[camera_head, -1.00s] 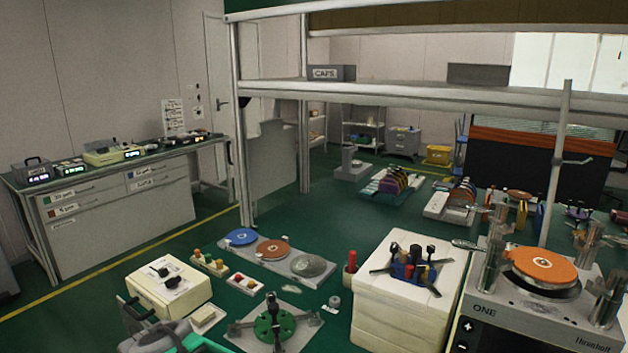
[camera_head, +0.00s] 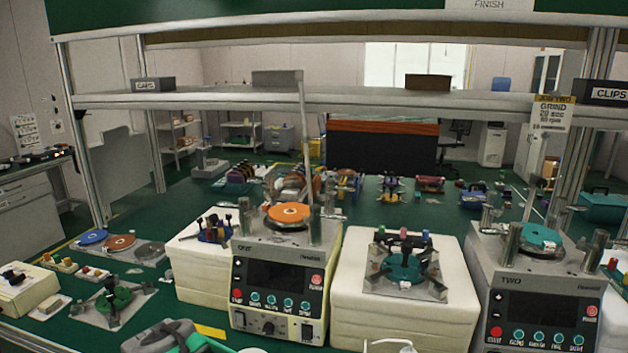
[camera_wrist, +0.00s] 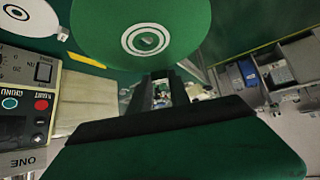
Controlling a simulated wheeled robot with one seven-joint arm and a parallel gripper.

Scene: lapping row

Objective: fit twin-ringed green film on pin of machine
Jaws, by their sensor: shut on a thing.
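In the wrist view, a flat green film (camera_wrist: 100,25) with two white rings around its centre hole fills the top, running out of frame. My gripper (camera_wrist: 163,82) is shut on its near edge. Machine ONE (camera_head: 278,285) stands centre in the head view, an orange disc (camera_head: 289,212) with a pale centre on top; part of its panel (camera_wrist: 40,100) shows at the left of the wrist view. Machine TWO (camera_head: 545,310) stands at the right with a teal disc (camera_head: 541,236) on top. I cannot make out a bare pin on either machine. The film is not discernible in the head view.
A white block (camera_head: 395,315) bearing a plate with a green clamp fixture (camera_head: 405,266) stands between the machines. Another white block (camera_head: 195,270) is left of ONE. A shelf (camera_head: 330,100) spans above. A pale ringed disc (camera_wrist: 30,15) lies at the wrist view's top left.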

